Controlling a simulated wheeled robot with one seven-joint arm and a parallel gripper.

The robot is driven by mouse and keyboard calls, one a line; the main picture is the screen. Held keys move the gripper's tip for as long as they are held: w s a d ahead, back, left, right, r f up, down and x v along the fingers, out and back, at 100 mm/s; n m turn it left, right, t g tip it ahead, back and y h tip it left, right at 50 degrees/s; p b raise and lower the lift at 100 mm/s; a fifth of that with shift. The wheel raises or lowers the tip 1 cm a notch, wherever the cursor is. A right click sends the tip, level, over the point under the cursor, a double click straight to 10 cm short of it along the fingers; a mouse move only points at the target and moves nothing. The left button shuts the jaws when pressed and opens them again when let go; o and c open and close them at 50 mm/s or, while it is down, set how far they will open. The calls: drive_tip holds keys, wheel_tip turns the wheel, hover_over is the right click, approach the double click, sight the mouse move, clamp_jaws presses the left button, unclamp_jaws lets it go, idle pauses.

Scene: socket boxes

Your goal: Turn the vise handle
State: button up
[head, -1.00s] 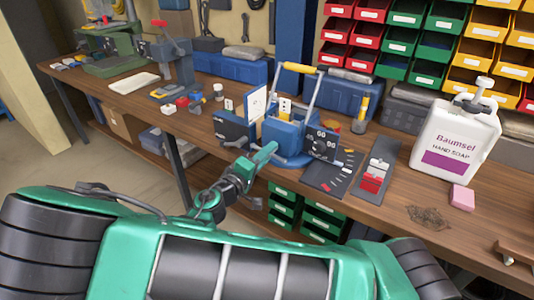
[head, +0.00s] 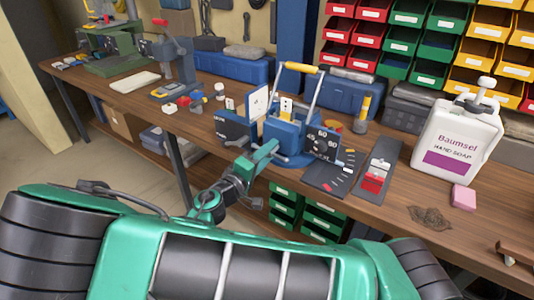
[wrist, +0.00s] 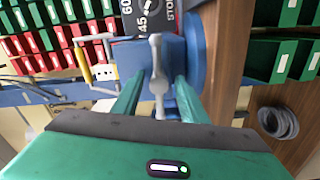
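The blue vise (head: 284,133) stands at the front edge of the wooden bench in the head view. It fills the upper middle of the wrist view (wrist: 196,45). The grey vise handle (wrist: 157,62), a slim bar with a rounded end and a thicker hub, lies between my two green fingers in the wrist view. My gripper (wrist: 157,92) is open around it, with gaps visible on both sides. In the head view my gripper (head: 265,152) reaches the vise front from below, and the handle cannot be made out there.
A dark angle block (head: 322,146) with numbers stands right of the vise. A yellow-gripped metal handle (head: 301,68) rises behind the vise. A soap jug (head: 455,140) and pink block (head: 464,196) stand farther right. Green drawers (head: 290,212) sit under the bench.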

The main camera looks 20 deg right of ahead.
drive_tip(key=v, duration=1)
drive_tip(key=shift+a, duration=0.25)
